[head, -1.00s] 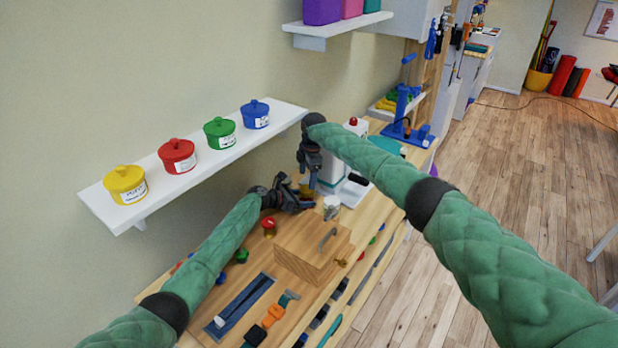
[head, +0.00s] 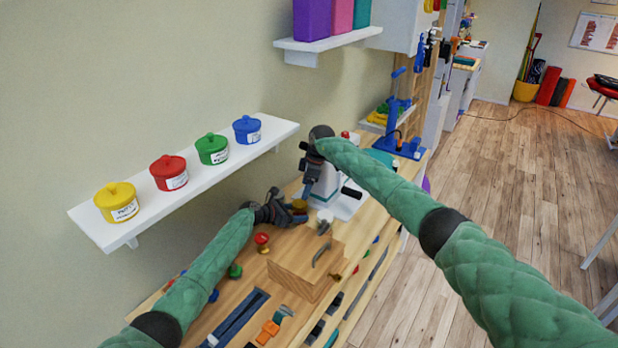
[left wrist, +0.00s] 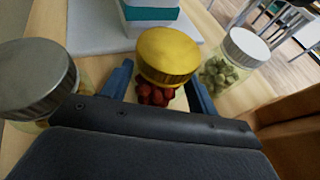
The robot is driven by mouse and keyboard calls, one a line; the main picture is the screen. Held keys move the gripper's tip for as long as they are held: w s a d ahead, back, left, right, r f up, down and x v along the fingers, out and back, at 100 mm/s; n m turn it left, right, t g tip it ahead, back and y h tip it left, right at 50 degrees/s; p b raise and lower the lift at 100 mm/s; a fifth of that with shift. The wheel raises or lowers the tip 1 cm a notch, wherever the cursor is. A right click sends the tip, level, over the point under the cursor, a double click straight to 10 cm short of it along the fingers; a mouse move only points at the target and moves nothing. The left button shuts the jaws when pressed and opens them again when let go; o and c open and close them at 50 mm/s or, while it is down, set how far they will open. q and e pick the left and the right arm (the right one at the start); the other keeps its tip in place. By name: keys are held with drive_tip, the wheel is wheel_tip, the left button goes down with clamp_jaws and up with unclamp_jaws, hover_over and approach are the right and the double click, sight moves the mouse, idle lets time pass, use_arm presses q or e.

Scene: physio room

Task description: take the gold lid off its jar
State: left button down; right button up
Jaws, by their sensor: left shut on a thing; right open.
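The gold lid (left wrist: 168,54) is in the middle of the left wrist view, between the two blue fingers of my left gripper (left wrist: 160,84). My left gripper is shut on it. Its jar (left wrist: 156,94), with dark red contents, shows just below the lid; I cannot tell whether there is a gap between them. In the head view the gold lid (head: 299,205) is small at the tips of my left gripper (head: 298,212). My right gripper (head: 308,190) is open, pointing down above and close to the left one, in front of a white device.
In the left wrist view, a silver-lidded jar (left wrist: 36,76) stands close on the left and a white-lidded jar (left wrist: 234,60) with green contents on the right. A wooden box (head: 305,264) stands nearer on the bench. The white device (head: 328,186) is behind. A wall shelf (head: 88,222) holds several coloured pots.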

sight(300, 203)
drive_tip(key=shift+x, duration=3.4)
drive_tip(key=c, duration=1.2)
drive_tip(key=n+g, duration=0.1)
drive_tip(key=n, duration=0.2)
drive_tip(key=shift+w, duration=0.1)
drive_tip(key=shift+d, duration=0.1)
drive_tip(key=o, duration=1.1)
